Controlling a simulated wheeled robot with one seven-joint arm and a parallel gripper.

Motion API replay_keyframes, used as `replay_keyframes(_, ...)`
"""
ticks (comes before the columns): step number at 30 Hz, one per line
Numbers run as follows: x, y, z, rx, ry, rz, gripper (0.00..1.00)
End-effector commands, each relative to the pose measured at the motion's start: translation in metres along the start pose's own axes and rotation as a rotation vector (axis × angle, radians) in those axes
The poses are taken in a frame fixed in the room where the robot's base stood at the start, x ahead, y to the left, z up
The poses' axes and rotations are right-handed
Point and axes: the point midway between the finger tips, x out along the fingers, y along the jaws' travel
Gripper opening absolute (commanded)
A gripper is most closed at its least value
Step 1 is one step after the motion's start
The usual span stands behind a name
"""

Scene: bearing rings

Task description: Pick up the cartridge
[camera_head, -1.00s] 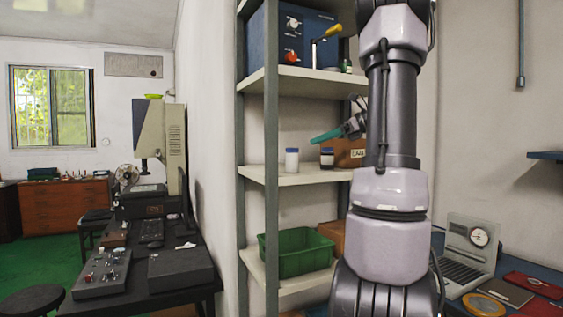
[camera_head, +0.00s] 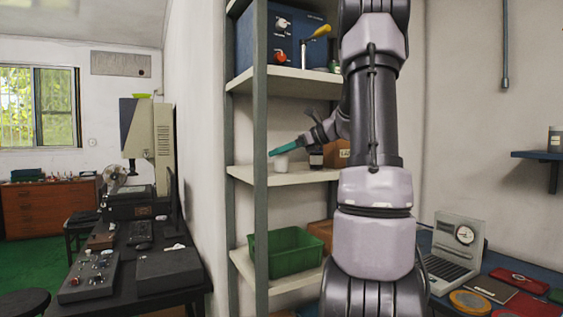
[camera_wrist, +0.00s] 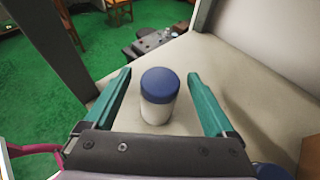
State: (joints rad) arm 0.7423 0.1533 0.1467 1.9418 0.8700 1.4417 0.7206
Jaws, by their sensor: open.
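The cartridge appears to be the white cylinder with a dark blue lid (camera_wrist: 158,92), standing upright on the middle shelf. In the wrist view it sits between the two teal fingers of my gripper (camera_wrist: 159,88), with a gap on each side. My gripper is open and holds nothing. In the head view my gripper (camera_head: 284,147) is over the cartridge's spot and hides its lid; only the white body (camera_head: 281,163) shows below the fingers.
A shelf post (camera_head: 260,120) is close to the left of my gripper. A green bin (camera_head: 285,252) is on the shelf below.

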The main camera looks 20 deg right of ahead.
Motion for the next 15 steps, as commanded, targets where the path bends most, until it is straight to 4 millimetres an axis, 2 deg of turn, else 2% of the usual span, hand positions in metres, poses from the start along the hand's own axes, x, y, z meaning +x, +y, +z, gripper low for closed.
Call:
replay_keyframes(3, -0.0003, 0.0, 0.0, 0.0, 0.0, 0.0, 0.89)
replay_keyframes(4, -0.0004, 0.0, 0.0, 0.0, 0.0, 0.0, 0.82)
replay_keyframes(10, -0.0006, -0.0001, 0.0, 0.0, 0.0, 0.0, 0.05)
replay_keyframes(11, -0.0006, -0.0001, 0.0, 0.0, 0.0, 0.0, 0.0)
replay_keyframes(15, -0.0008, -0.0001, 0.0003, 0.0, 0.0, 0.0, 0.0)
